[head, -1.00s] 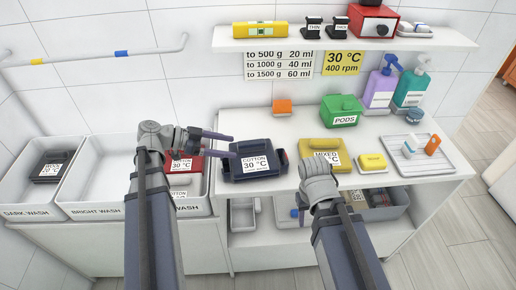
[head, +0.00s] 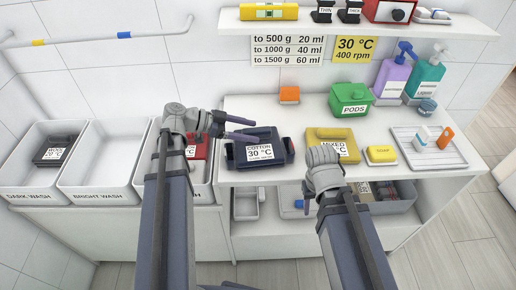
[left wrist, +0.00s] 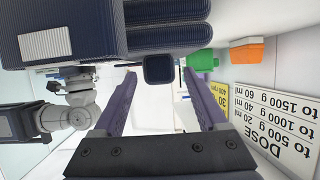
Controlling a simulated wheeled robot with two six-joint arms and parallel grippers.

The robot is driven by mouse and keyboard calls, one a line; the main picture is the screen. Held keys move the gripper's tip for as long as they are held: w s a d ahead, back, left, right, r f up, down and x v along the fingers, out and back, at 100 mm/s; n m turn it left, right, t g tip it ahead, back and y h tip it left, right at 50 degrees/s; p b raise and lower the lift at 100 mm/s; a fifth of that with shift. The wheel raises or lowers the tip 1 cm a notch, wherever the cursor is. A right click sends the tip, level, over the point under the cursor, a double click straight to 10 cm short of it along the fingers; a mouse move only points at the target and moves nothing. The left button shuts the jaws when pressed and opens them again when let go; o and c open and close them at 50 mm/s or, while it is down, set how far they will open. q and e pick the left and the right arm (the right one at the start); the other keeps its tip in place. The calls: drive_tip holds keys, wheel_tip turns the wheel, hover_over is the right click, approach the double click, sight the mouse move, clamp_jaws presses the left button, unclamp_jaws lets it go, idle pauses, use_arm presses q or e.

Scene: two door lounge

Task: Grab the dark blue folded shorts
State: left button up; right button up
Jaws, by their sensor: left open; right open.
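The dark blue folded shorts (head: 262,158), labelled COTTON 30 °C, lie on the white counter. My left gripper (head: 248,129) is open and empty, its fingers pointing right across the back left part of the shorts. In the left wrist view the ribbed dark blue fabric (left wrist: 165,38) fills the top. A small dark blue square piece (left wrist: 158,69) shows between the spread fingertips of the left gripper (left wrist: 160,76), with no clear contact. My right gripper (head: 330,195) is low at the counter's front edge, right of the shorts; its fingers are partly hidden by its wrist.
A mustard folded garment (head: 334,143) labelled MIXED, a yellow soap (head: 381,154) and a green PODS box (head: 351,99) stand right of the shorts. An orange block (head: 289,95) is behind. White wash bins (head: 103,165) stand left, one holding a red item (head: 198,149).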

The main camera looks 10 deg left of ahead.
use_arm(q)
drive_tip(key=shift+b+x, duration=0.35)
drive_tip(key=shift+x, duration=1.05)
clamp_jaws()
